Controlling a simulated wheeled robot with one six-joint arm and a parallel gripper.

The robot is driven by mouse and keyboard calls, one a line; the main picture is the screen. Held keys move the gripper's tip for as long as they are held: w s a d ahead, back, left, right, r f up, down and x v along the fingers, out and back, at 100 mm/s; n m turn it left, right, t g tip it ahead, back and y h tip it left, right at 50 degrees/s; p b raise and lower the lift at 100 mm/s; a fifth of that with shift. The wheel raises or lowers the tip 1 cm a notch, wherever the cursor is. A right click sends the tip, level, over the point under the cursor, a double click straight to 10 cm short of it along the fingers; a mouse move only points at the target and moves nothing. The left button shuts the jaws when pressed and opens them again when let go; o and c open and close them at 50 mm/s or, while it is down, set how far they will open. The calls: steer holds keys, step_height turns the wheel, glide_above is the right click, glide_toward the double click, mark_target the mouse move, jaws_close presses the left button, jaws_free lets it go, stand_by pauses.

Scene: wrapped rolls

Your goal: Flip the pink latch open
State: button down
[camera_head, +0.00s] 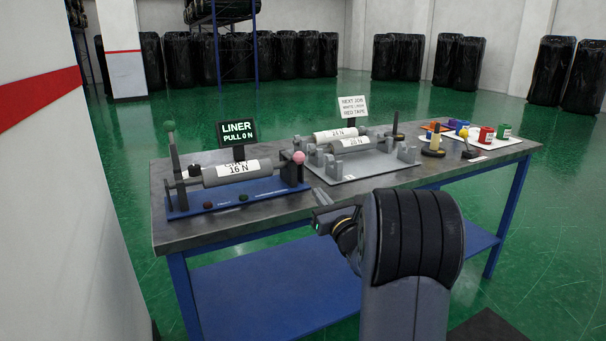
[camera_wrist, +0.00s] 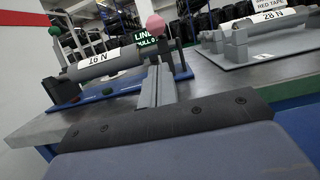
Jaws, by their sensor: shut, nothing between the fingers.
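The pink latch knob (camera_head: 298,157) sits on a dark post at the right end of a blue fixture (camera_head: 225,205). A grey roll (camera_head: 237,173) labelled 16 N lies across that fixture. My gripper (camera_head: 320,198) is in front of the table's near edge, below and to the right of the pink knob and apart from it. In the wrist view the shut grey fingers (camera_wrist: 157,84) point toward the pink knob (camera_wrist: 155,25), which shows just beyond their tips. The fingers hide part of the latch's lower end.
A lever with a green knob (camera_head: 168,126) stands at the fixture's left end. A sign (camera_head: 236,132) reads LINER PULL 0 N. A grey cradle (camera_head: 360,165) with two rolls stands to the right.

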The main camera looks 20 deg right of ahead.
steer(key=shift+w, duration=0.15)
steer(key=p+x, duration=0.1)
steer(key=x, duration=0.8)
steer(key=shift+w+r, duration=0.1)
steer(key=shift+w, duration=0.25)
steer(key=shift+r+p, duration=0.35)
steer(key=shift+p, duration=0.15)
steer(key=shift+r+g+p, duration=0.1)
steer(key=shift+g+p, duration=0.25)
steer(key=shift+g, duration=0.25)
